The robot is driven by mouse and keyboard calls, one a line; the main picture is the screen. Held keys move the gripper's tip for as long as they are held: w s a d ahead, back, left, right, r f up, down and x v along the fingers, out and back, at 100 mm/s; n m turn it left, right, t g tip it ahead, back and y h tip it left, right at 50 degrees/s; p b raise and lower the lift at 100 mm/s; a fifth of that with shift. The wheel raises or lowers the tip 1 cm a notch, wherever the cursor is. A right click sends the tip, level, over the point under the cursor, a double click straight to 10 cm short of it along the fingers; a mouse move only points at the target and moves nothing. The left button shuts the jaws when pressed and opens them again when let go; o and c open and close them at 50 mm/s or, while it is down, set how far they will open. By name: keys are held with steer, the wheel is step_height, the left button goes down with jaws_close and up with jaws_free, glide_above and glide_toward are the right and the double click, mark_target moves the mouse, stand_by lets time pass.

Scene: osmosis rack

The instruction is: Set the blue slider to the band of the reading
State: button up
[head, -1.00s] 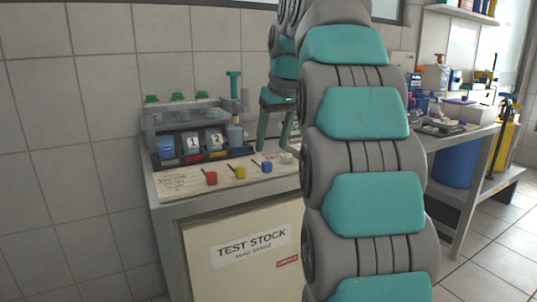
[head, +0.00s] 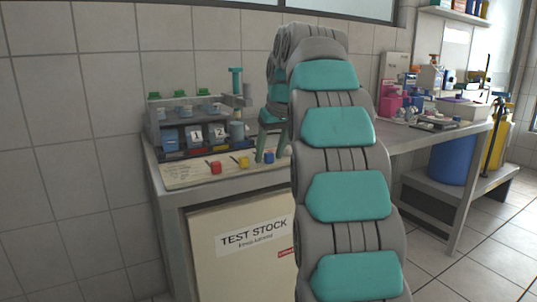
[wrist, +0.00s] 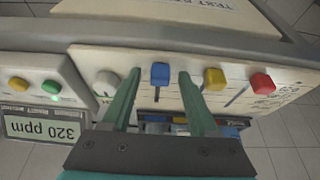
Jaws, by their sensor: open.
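The blue slider (wrist: 160,74) is a small block on a pale panel (head: 190,177). It is also visible in the head view (head: 269,157). My gripper (wrist: 160,76) is open, with one green finger on each side of the blue slider and a visible gap on both sides. Its fingers also show in the head view (head: 270,145), partly hidden by my arm. A display (wrist: 45,129) on a grey box in the wrist view reads 320 ppm. The band marks beside the blue slider are too small to read.
A yellow slider (wrist: 214,79) and a red slider (wrist: 262,83) stand to the right in the wrist view. A white knob (wrist: 107,82) is close to the left finger.

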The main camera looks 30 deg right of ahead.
jaws_close()
stand_by(0.3)
stand_by(1.1)
